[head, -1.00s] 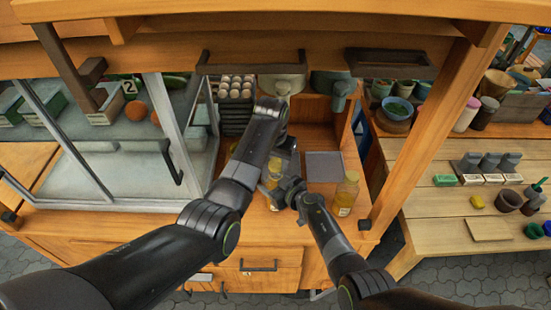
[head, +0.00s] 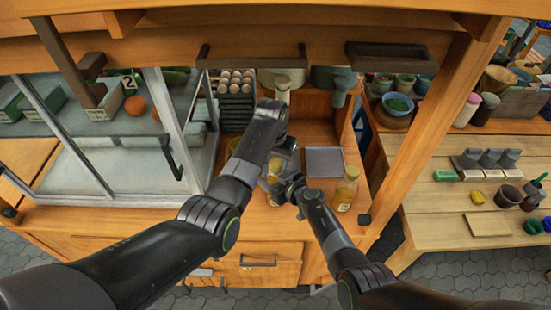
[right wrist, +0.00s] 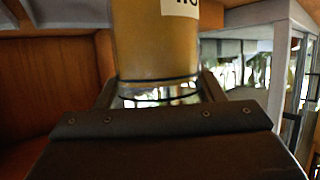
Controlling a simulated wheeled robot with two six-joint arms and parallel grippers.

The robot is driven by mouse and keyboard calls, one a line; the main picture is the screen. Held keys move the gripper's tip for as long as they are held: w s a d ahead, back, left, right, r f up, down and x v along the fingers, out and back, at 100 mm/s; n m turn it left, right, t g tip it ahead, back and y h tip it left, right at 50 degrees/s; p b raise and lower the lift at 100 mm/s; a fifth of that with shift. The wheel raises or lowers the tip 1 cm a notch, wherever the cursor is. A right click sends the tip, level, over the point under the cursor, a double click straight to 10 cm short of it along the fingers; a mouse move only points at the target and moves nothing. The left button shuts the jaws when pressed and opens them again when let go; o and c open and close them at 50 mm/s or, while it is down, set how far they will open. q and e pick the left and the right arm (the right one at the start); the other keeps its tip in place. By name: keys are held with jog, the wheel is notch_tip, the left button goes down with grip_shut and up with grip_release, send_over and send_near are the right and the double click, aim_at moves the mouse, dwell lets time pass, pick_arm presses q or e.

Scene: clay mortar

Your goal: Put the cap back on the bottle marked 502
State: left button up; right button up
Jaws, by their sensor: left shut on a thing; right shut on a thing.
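A bottle with amber contents (head: 271,184) stands at the middle of the wooden counter, partly hidden by my arms. My right gripper (head: 294,188) is shut on it from the right. In the right wrist view this bottle (right wrist: 160,45) sits between the fingers, with a pale label cut off by the top edge, so its full number cannot be read. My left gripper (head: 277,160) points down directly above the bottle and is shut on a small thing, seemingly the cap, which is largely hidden. Whether it touches the bottle's mouth cannot be told.
Another amber bottle with a label (head: 346,189) stands to the right, near the counter's edge. A grey square plate (head: 324,162) lies behind it. A third bottle is partly hidden behind my left arm. An egg rack (head: 236,88) and a sliding glass case stand behind and left.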

pick_arm(q)
jog(key=shift+f, duration=0.55)
jog(key=shift+s+a+f, duration=0.15)
jog(key=shift+f, duration=0.25)
dwell(0.5)
jog(key=shift+r, duration=0.15)
jog(key=shift+r, duration=0.25)
jog(key=shift+s, duration=0.1)
jog(key=shift+d+r, duration=0.15)
jog(key=shift+d, duration=0.05)
jog(key=shift+w+r, duration=0.2)
jog(key=shift+r, duration=0.1)
dwell(0.5)
jog(key=shift+f, duration=0.45)
